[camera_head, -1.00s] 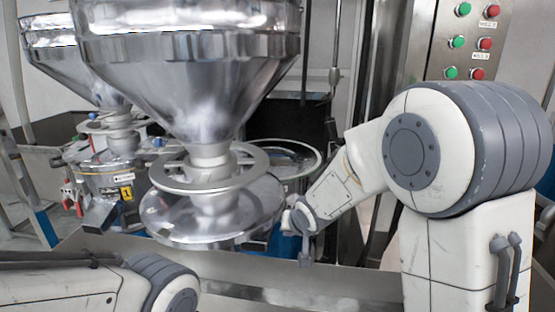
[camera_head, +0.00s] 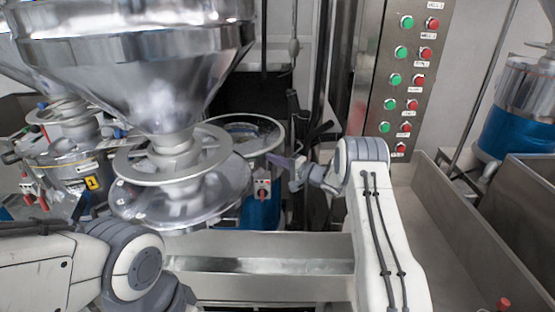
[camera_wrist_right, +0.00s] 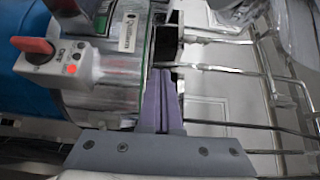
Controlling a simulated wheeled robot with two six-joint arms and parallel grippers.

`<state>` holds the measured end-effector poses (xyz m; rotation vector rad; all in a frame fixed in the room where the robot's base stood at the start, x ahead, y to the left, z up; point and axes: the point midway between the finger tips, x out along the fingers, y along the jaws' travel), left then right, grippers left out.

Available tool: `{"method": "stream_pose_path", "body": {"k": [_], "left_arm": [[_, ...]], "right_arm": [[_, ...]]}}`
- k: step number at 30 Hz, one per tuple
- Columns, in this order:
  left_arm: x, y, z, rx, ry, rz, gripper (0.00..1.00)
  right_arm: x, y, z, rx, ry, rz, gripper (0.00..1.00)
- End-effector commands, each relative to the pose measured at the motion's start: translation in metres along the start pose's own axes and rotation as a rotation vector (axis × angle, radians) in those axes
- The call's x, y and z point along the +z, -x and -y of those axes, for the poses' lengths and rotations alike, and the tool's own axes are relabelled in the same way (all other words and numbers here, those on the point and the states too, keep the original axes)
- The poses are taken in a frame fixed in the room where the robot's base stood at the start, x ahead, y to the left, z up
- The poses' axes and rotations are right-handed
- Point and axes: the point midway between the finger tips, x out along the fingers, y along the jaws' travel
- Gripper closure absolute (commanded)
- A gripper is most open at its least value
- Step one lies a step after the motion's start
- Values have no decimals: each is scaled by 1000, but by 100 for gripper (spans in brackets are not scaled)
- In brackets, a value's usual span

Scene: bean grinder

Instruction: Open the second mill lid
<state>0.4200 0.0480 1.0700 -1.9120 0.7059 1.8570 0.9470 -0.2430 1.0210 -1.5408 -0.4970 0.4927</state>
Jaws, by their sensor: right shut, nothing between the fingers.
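A mill with a round, flat, clear-topped lid (camera_head: 245,132) in a metal rim stands behind the large front hopper. Its blue base (camera_head: 262,212) and a small grey switch box (camera_head: 262,188) show below. I cannot read a number on it in the head view. My right gripper (camera_head: 280,161) is just right of the lid rim, with its purple fingers shut and empty. In the right wrist view the shut fingers (camera_wrist_right: 160,95) point at the mill's metal side, beside the switch box with a red knob (camera_wrist_right: 33,46). Whether they touch it is unclear. My left gripper is out of view.
The shiny hopper (camera_head: 150,85) and its wide disc (camera_head: 185,198) hide part of the mill. A mill labelled 1 (camera_head: 75,160) stands at left. A panel of green and red buttons (camera_head: 380,105) is at right. A metal trough (camera_head: 270,265) runs in front.

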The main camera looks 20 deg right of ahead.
Motion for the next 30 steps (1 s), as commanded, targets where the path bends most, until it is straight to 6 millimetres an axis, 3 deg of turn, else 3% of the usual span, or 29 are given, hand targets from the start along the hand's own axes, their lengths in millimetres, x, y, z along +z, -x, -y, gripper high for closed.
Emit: {"method": "stream_pose_path", "body": {"k": [3, 9, 18, 30], "left_arm": [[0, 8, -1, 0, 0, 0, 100], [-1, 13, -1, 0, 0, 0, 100], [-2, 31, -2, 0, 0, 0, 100], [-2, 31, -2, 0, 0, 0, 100]], "right_arm": [[1, -25, 2, 0, 2, 3, 100], [1, -55, 1, 0, 1, 2, 100], [34, -62, 2, 2, -1, 0, 100], [39, -62, 0, 1, 1, -1, 100]]}}
